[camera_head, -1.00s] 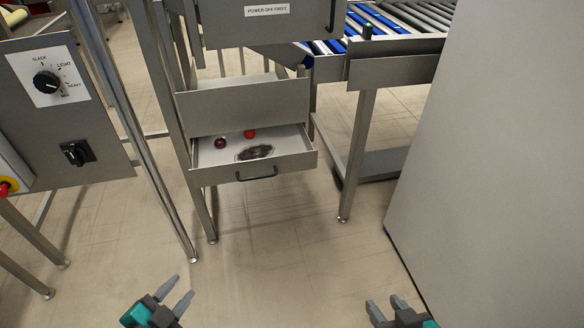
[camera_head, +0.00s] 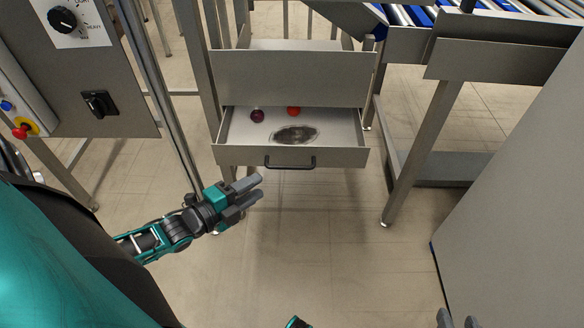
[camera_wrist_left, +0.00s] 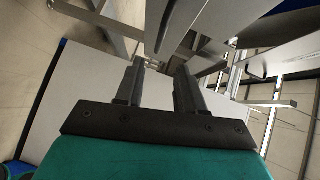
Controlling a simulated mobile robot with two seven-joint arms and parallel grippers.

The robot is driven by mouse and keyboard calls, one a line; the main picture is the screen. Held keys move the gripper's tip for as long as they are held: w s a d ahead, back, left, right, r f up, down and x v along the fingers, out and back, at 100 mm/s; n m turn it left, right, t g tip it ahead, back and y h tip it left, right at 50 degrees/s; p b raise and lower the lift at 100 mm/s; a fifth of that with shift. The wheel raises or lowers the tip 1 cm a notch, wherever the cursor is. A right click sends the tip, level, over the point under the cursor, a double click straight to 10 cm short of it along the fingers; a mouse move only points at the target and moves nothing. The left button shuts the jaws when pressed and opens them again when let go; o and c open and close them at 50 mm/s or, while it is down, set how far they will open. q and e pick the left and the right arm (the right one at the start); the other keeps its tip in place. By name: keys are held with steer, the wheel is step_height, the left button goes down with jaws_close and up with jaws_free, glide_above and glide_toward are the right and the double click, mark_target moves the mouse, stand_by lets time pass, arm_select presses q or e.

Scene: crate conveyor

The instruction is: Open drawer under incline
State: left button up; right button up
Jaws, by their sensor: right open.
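The grey drawer (camera_head: 235,156) under the incline stands pulled out, with its tray showing. Its dark bar handle (camera_head: 290,166) is on the front panel. Inside lie a dark red ball (camera_head: 257,116), a bright red ball (camera_head: 293,111) and a dark oval patch (camera_head: 295,134). My left gripper (camera_head: 259,189) is in front of the drawer, below and left of the handle, apart from it. In the left wrist view its two fingers (camera_wrist_left: 160,82) are apart with nothing between them. My right gripper (camera_head: 458,321) is open at the bottom right edge, mostly cut off.
A control panel (camera_head: 130,122) with a knob and switch stands at the left, with a metal post beside it. A roller conveyor (camera_head: 500,62) on legs is at the right. A large grey cabinet (camera_head: 520,215) fills the right side. The floor before the drawer is clear.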

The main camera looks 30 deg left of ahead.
arm_select(q)
steer(key=b+x, duration=0.2)
steer(key=x, duration=0.9)
steer(key=shift+b, duration=0.4)
steer(key=shift+f, duration=0.1)
steer(key=shift+s, duration=0.1)
jaws_close()
